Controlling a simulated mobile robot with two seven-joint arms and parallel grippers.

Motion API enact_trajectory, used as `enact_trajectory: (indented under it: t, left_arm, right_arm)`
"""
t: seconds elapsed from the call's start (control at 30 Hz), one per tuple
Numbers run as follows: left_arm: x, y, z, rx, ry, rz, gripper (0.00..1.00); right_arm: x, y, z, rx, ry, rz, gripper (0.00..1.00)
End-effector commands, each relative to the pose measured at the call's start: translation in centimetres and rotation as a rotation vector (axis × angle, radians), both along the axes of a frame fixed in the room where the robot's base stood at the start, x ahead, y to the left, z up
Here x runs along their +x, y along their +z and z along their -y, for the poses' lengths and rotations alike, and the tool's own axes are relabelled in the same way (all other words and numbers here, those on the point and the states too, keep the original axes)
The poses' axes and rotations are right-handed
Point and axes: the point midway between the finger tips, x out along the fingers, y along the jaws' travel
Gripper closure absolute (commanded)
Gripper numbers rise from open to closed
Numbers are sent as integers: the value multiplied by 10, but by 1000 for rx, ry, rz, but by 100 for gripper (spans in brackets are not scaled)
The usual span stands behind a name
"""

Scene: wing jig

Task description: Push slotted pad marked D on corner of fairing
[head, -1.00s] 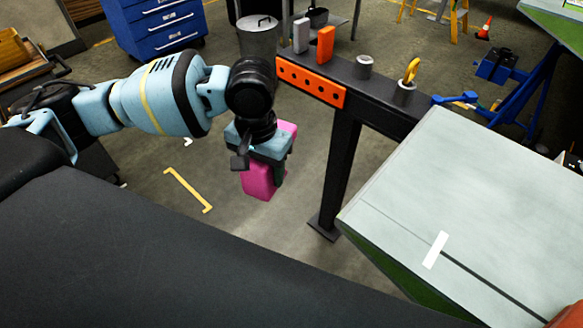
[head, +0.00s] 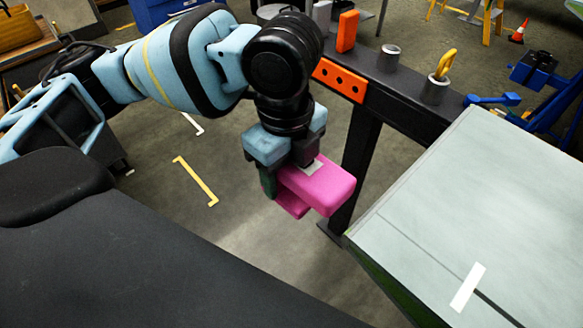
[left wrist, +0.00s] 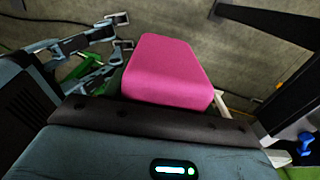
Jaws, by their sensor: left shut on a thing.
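My left gripper (head: 290,178) is shut on a pink pad (head: 328,186) and holds it in the air, left of the fairing. The pad has an upper and a lower arm with a gap between them, and a pale label patch near the jaw; no letter is readable. In the left wrist view the pink pad (left wrist: 168,70) shows beyond the jaws. The fairing (head: 490,200) is a pale grey-green panel at right, its near-left corner close to the pad but apart from it. A white strip (head: 467,287) lies across its dark seam. My right gripper is not in view.
A dark beam (head: 400,95) behind the fairing carries an orange drilled plate (head: 340,80), an orange block (head: 347,31), and grey cups, one with a yellow-handled tool (head: 445,64). A blue tool (head: 492,99) sits at its end. Open floor lies below the pad.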

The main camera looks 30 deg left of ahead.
Motion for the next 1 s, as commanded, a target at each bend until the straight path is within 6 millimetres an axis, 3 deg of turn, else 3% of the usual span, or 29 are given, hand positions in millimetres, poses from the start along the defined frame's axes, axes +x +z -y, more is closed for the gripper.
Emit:
enact_trajectory:
  t: [0.37, 1.0]
  left_arm:
    - [-1, 2, 3, 1, -48, 4, 71]
    - [-17, 1, 48, 1, -48, 4, 71]
  right_arm:
    - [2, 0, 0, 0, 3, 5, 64]
    - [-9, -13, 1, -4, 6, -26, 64]
